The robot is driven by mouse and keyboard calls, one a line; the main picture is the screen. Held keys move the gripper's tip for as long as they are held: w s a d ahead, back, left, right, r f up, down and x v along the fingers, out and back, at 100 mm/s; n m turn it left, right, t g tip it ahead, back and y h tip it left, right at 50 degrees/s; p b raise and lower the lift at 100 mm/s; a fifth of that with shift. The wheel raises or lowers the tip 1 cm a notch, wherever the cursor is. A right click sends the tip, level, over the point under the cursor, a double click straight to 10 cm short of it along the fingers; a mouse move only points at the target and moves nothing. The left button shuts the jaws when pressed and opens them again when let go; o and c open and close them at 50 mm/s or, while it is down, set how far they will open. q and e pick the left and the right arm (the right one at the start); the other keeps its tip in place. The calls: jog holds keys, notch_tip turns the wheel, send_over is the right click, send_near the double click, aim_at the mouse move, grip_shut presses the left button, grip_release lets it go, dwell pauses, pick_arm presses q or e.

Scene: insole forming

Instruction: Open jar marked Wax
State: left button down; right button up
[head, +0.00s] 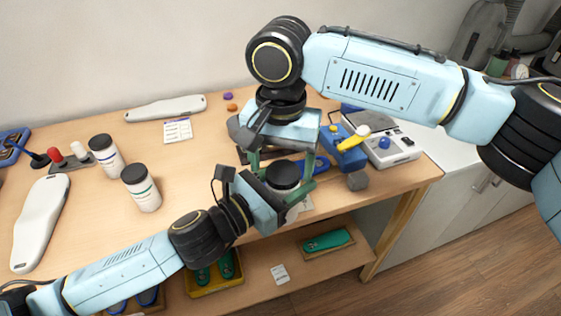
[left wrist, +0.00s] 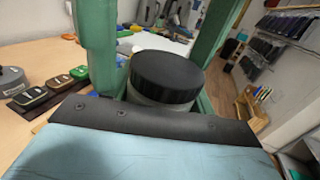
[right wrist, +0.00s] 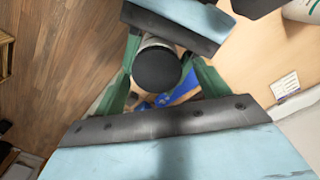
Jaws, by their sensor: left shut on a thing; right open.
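A jar with a black lid (head: 283,175) is held upright above the table's front edge. My left gripper (head: 286,190) is shut on its body. In the left wrist view the black lid (left wrist: 167,77) sits on the jar, with a little of the pale body below. My right gripper (head: 284,164) reaches down from behind, open, with its green fingers on either side of the lid. In the right wrist view the lid (right wrist: 157,68) is between those fingers, with gaps visible beside it. The label on the held jar is not readable.
Two white jars with black lids, one behind (head: 107,158) and one nearer (head: 142,190), stand on the table at left. A blue tool (head: 347,150) and a grey-white device (head: 382,145) are at right. Insoles lie in trays on the lower shelf (head: 325,240).

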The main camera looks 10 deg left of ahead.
notch_tip(320, 180, up, 4)
jog(key=shift+s+a+r, duration=0.1)
jog(key=shift+s, duration=0.05)
jog(key=shift+c, duration=0.3)
jog(key=r+m, duration=0.1)
jog(key=m, duration=0.1)
jog(key=r+m, duration=0.1)
jog(key=m, duration=0.1)
jog(key=r+m, duration=0.1)
jog(key=m, duration=0.1)
jog(key=shift+d+r, duration=0.1)
jog(key=shift+d, duration=0.1)
jog(key=shift+f+m, duration=0.4)
jog(key=shift+f, duration=0.05)
notch_tip(320, 180, down, 7)
jog(key=c, duration=1)
jog(key=n, duration=1)
